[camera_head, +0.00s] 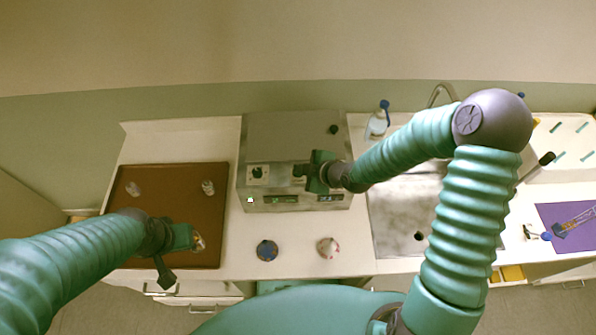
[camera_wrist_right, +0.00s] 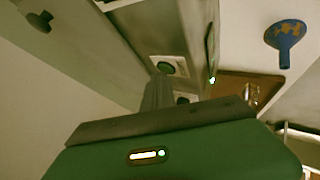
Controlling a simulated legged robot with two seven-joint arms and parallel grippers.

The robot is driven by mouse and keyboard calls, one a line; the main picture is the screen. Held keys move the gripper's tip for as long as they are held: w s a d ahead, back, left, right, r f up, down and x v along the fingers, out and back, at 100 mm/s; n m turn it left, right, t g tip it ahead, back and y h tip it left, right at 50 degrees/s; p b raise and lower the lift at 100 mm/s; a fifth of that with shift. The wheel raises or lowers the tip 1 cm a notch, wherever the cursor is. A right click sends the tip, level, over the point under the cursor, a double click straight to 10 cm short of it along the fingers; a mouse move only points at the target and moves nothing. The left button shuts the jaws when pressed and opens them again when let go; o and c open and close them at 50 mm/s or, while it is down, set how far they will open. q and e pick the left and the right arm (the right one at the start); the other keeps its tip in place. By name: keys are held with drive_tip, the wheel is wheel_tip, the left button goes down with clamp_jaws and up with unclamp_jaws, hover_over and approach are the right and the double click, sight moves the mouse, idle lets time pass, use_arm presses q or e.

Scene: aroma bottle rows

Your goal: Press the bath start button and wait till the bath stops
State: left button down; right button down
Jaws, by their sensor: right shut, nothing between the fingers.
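The bath (camera_head: 292,135) is a grey metal box at the middle back of the counter. Its front has a dark round knob or button on a pale plate (camera_head: 258,172), with small green-lit displays (camera_head: 284,199) below. My right gripper (camera_head: 299,170) is shut and empty over the front of the bath. In the right wrist view its fingers (camera_wrist_right: 160,92) point at a dark round control on a pale plate (camera_wrist_right: 171,65); whether they touch it I cannot tell. My left gripper (camera_head: 199,243) is over the brown tray's front right; its fingers are too small to judge.
The brown tray (camera_head: 170,178) on the left holds two small clear glasses. A blue round item (camera_head: 267,250) and a red-and-white one (camera_head: 328,247) stand before the bath. A purple mat (camera_head: 570,225) lies far right.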

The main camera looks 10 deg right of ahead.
drive_tip(key=shift+r+p, duration=0.65)
drive_tip(key=shift+r, duration=0.1)
drive_tip(key=shift+r, duration=0.1)
wheel_tip(320, 180, up, 5)
drive_tip(key=p, duration=0.4)
idle(0.5)
